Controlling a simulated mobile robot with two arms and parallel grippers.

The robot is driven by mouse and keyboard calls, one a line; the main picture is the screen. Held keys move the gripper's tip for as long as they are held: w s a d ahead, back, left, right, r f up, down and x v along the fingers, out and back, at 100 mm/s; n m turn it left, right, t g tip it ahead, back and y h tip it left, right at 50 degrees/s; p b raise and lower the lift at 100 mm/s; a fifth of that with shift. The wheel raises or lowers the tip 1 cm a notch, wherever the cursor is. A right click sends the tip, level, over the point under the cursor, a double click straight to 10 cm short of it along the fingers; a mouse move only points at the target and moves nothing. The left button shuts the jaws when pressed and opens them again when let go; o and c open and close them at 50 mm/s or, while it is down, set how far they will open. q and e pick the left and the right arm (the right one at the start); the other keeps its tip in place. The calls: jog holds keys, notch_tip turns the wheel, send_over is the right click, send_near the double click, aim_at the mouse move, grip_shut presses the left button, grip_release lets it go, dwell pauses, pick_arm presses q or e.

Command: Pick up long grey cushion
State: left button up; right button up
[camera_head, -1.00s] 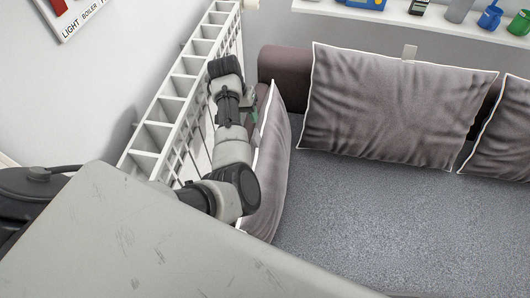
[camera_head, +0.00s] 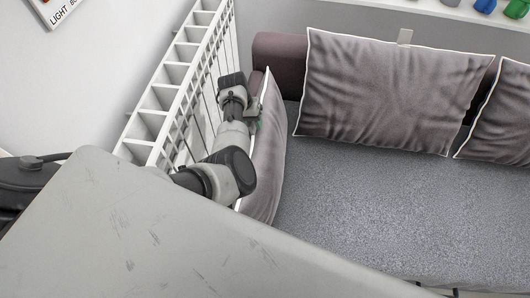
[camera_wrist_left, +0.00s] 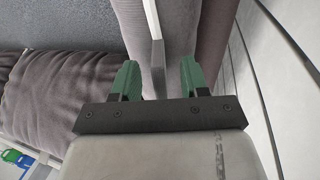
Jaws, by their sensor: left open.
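A long grey cushion (camera_head: 268,155) with white piping stands on edge against the left armrest of the sofa. My left gripper (camera_head: 257,124) is at its upper edge, partly hidden by my own arm in the head view. In the left wrist view the green fingertips (camera_wrist_left: 158,78) are apart, and the white-piped edge of the cushion (camera_wrist_left: 156,25) runs between them. I cannot tell whether they touch it. Another wide grey cushion (camera_head: 390,90) leans on the sofa back, with a third cushion (camera_head: 500,120) at the right edge. My right gripper is not in view.
A white radiator (camera_head: 165,95) stands close on the left of my arm and the armrest. A grey surface (camera_head: 150,240) fills the lower left. The sofa seat (camera_head: 370,200) is bare. A white shelf (camera_head: 440,10) with small items runs along the top.

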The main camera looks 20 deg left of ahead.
pick_arm(q)
grip_shut()
dwell(1.4)
